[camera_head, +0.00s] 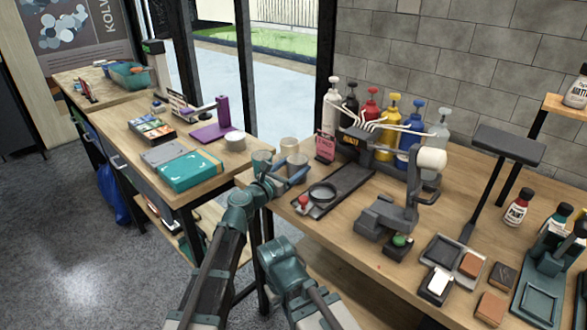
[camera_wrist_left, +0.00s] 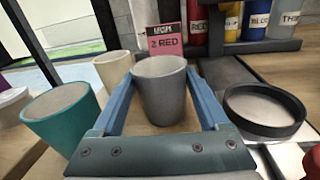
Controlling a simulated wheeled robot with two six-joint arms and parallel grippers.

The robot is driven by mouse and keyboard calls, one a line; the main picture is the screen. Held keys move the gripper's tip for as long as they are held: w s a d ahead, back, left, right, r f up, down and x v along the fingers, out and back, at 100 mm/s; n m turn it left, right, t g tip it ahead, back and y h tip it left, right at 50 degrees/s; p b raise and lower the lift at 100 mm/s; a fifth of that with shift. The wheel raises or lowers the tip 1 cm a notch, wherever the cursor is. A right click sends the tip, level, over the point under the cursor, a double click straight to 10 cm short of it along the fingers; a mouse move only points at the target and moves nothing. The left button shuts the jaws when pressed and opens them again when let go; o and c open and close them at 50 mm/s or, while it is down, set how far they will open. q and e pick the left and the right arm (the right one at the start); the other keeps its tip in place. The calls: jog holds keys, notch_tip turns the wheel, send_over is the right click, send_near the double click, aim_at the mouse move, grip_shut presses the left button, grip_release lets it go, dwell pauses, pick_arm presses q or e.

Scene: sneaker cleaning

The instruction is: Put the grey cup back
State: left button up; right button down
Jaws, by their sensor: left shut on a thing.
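The grey cup (camera_wrist_left: 161,92) stands upright between the two blue fingers of my left gripper (camera_wrist_left: 165,100), which is shut on it. In the head view the grey cup (camera_head: 297,166) and my left gripper (camera_head: 285,176) are at the left end of the long workbench. A teal cup (camera_wrist_left: 62,115) and a beige cup (camera_wrist_left: 113,69) stand to the left of the grey cup in the wrist view. In the head view the teal cup (camera_head: 261,160) and the beige cup (camera_head: 289,146) are close beside it. I cannot tell whether the grey cup's base touches the bench.
A pink card reading "2 RED" (camera_wrist_left: 166,42) stands behind the grey cup. A round black dish (camera_head: 322,192) lies on a dark tray to the right. Several pump bottles (camera_head: 391,120) line the back. A side table (camera_head: 150,126) holds a teal box (camera_head: 188,170).

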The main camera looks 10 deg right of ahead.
pick_arm(q)
jog(key=o, duration=1.4)
jog(key=shift+f, duration=0.1)
jog(key=shift+s+a+r+p, duration=0.15)
jog(key=shift+s+r+p, duration=0.05)
jog(key=shift+p, duration=0.1)
jog(key=v, duration=1.1)
jog(key=shift+s+a, duration=0.2)
